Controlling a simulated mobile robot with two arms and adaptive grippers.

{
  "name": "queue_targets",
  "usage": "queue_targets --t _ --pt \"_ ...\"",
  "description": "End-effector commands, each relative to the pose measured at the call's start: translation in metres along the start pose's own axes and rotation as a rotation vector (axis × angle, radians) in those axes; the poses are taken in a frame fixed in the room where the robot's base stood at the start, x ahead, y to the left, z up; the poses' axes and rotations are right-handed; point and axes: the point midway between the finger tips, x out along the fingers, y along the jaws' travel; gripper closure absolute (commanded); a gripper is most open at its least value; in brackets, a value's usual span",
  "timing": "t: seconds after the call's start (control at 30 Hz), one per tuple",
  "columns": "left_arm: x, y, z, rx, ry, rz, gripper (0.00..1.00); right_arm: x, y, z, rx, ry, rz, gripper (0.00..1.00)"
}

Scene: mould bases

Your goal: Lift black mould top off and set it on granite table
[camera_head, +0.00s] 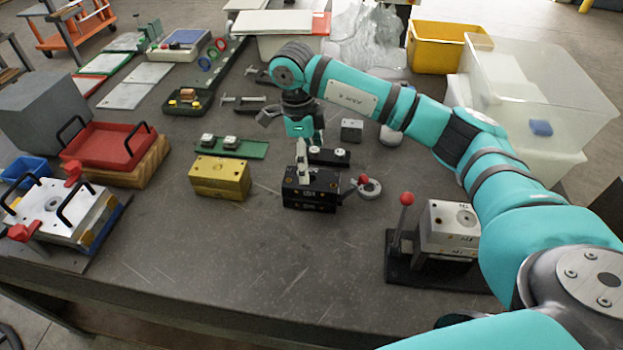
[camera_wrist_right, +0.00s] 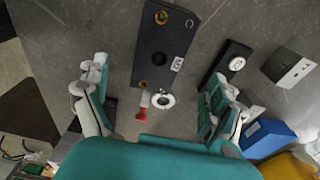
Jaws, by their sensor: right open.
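The black mould (camera_head: 310,197) stands on the dark grey granite table (camera_head: 220,260) near the middle of the head view. It looks like a two-layer block; in the wrist view its dark top face (camera_wrist_right: 163,45) shows brass-coloured fittings and a small white label. My right gripper (camera_head: 303,160) points down at the mould from above and behind. Its fingers are spread, and nothing is between them that I can see as held. The wrist view shows the two fingers (camera_wrist_right: 155,104) apart, with the mould ahead of them. My left gripper is not in view.
A white ring with a red knob (camera_head: 368,187) lies right of the mould. A yellow block (camera_head: 220,178) stands left. A silver mould with a red-knobbed lever (camera_head: 450,228) is at right. Bare table lies in front.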

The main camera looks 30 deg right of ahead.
Motion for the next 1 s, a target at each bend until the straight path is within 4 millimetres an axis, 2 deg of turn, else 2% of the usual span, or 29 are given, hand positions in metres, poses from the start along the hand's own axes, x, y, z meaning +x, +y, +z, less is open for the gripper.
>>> queue_targets --t 0.1,0.33,0.5,0.63,0.9,0.93,1.0 --pt "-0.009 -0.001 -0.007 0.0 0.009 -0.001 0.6 0.016 0.001 -0.001 -0.001 0.001 0.002 0.06" --pt "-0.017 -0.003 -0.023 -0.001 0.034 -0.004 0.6 0.032 0.001 0.0 -0.001 0.0 0.002 0.06" --pt "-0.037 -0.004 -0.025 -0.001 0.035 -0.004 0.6 0.056 0.003 0.001 -0.002 0.003 0.004 0.06" --pt "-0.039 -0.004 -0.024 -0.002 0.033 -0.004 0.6 0.073 0.002 0.002 0.0 0.0 0.001 0.06" --pt "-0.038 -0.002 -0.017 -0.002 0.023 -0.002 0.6 0.08 0.001 0.002 -0.001 -0.001 0.0 0.06" --pt "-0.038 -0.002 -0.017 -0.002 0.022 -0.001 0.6 0.08 0.001 0.003 -0.001 -0.001 0.0 0.07" --pt "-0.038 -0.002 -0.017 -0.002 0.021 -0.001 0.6 0.08 0.001 0.003 -0.001 -0.001 0.0 0.16"
